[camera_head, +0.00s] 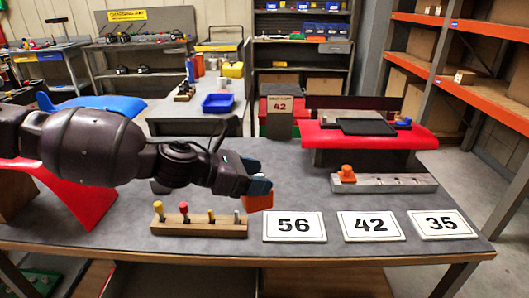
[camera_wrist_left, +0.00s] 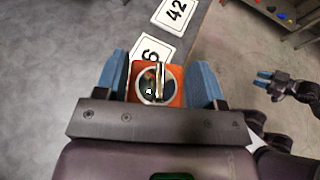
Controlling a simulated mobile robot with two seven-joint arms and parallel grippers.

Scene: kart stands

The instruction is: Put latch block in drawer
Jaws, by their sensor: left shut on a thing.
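My left gripper (camera_head: 262,184) is shut on an orange block (camera_head: 259,202), held over the grey table behind the number cards. In the left wrist view the orange block (camera_wrist_left: 155,98) sits between the blue fingers of my left gripper (camera_wrist_left: 157,80); its face has a round dark recess with a metal piece. I take it for the latch block. Another orange piece (camera_head: 347,173) sits on a grey metal rail (camera_head: 395,184) at the right of the table. My right gripper (camera_wrist_left: 275,83) shows small in the left wrist view, its blue fingertips apart and empty. I cannot make out a drawer clearly.
A wooden strip with coloured pegs (camera_head: 198,226) lies near the table's front edge. Cards 56 (camera_head: 294,227), 42 (camera_head: 371,227) and 35 (camera_head: 441,224) lie to its right. A red stand (camera_head: 318,138) is at the back right; another red form (camera_head: 85,199) lies under my left arm.

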